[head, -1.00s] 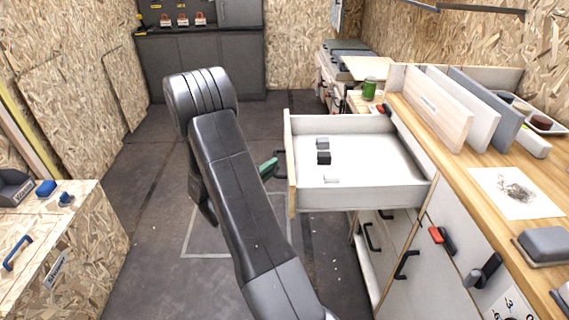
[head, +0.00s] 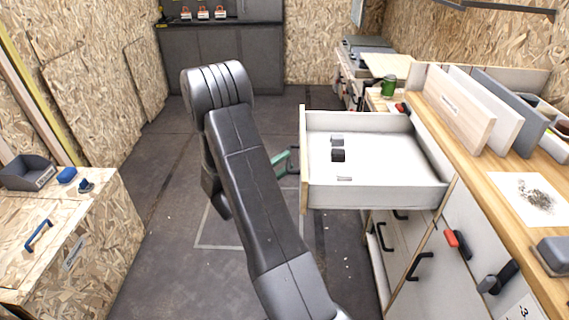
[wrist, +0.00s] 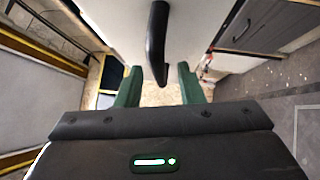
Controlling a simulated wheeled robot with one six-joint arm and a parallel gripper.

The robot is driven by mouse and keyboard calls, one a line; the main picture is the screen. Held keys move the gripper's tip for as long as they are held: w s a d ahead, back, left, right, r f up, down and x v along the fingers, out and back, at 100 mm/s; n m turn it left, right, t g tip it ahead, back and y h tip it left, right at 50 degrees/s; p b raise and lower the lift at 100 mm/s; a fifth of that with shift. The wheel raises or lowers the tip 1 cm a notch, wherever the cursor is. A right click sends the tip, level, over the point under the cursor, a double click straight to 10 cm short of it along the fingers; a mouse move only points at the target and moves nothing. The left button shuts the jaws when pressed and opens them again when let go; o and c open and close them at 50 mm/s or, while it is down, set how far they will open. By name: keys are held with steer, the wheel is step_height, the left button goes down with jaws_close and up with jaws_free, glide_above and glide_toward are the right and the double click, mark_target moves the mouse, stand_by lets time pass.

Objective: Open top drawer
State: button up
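The top drawer (head: 375,192) is pulled well out of the workbench cabinet, its white inside showing with small dark blocks and a pale piece in it. Its black handle (wrist: 157,40) is on the drawer front, which fills the top middle of the wrist view. My gripper (wrist: 158,70) has green fingers set apart, with the handle's end showing between them and a gap on both sides. In the head view, a green finger of it (head: 281,165) shows just left of the drawer front. My arm hides the rest of it.
Lower cabinet fronts with black handles (head: 419,266) are below the drawer. The wooden worktop (head: 470,160) holds upright boards and a green can (head: 388,86). A chipboard bench (head: 100,215) stands at left. Floor left of my arm is clear.

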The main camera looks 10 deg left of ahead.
steer(key=v, duration=1.3)
steer(key=shift+s+a+p, duration=0.2)
steer(key=shift+p, duration=0.25)
steer(key=shift+w+d+f, duration=0.1)
steer(key=shift+w, duration=0.05)
steer(key=b+x, duration=0.1)
steer(key=x, duration=1.2)
steer(key=shift+w+d, duration=0.25)
steer(key=shift+d, duration=0.1)
steer(key=shift+r, duration=0.2)
